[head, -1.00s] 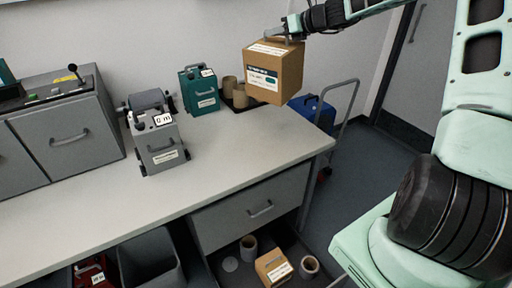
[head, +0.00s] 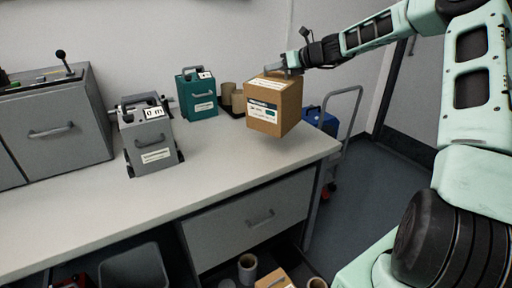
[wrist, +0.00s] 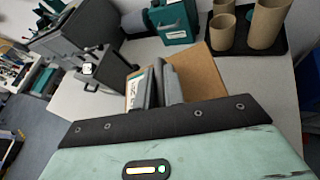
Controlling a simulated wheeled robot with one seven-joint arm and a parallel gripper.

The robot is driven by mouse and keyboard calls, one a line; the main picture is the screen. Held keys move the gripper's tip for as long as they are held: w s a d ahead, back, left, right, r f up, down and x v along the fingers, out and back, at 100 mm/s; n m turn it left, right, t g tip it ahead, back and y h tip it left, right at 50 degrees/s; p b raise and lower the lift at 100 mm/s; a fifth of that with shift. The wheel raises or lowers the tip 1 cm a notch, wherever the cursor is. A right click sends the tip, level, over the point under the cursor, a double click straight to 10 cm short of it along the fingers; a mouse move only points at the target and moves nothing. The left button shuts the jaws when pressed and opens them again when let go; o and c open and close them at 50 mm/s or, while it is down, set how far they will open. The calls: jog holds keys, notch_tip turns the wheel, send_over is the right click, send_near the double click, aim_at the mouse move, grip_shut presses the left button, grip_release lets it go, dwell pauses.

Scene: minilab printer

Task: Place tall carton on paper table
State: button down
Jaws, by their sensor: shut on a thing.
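The tall carton (head: 273,104) is a brown cardboard box with a white and teal label. My gripper (head: 291,67) is shut on its top edge and holds it upright near the right end of the pale worktop (head: 75,216). I cannot tell for sure whether its base touches the worktop. In the wrist view the fingers (wrist: 157,85) grip the carton (wrist: 200,72), and the gripper body hides part of it. No label names the paper table in these views.
A grey machine (head: 150,140), a teal case (head: 198,93) and cardboard tubes (head: 228,93) on a black tray stand behind and left of the carton. A blue case on a trolley (head: 322,121) is right. The front worktop is clear. An open lower drawer holds another carton (head: 275,279).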

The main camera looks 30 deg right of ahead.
jog(key=shift+w+d+f, duration=0.35)
jog(key=shift+w+d, duration=0.2)
jog(key=shift+w, duration=0.2)
jog(key=shift+w+d+r, duration=0.2)
jog(key=shift+w+d, duration=0.15)
jog(key=shift+d, duration=0.05)
jog(key=shift+w+d+r+b, duration=0.3)
jog(key=shift+d+r, duration=0.1)
jog(key=shift+r, duration=0.1)
notch_tip(320, 180, down, 10)
jog(key=shift+r, duration=0.15)
jog(key=c, duration=1.8)
grip_release()
jog(key=shift+f+m+b, duration=0.3)
jog(key=shift+c, duration=0.2)
jog(key=o, duration=0.4)
jog(key=shift+c, duration=0.2)
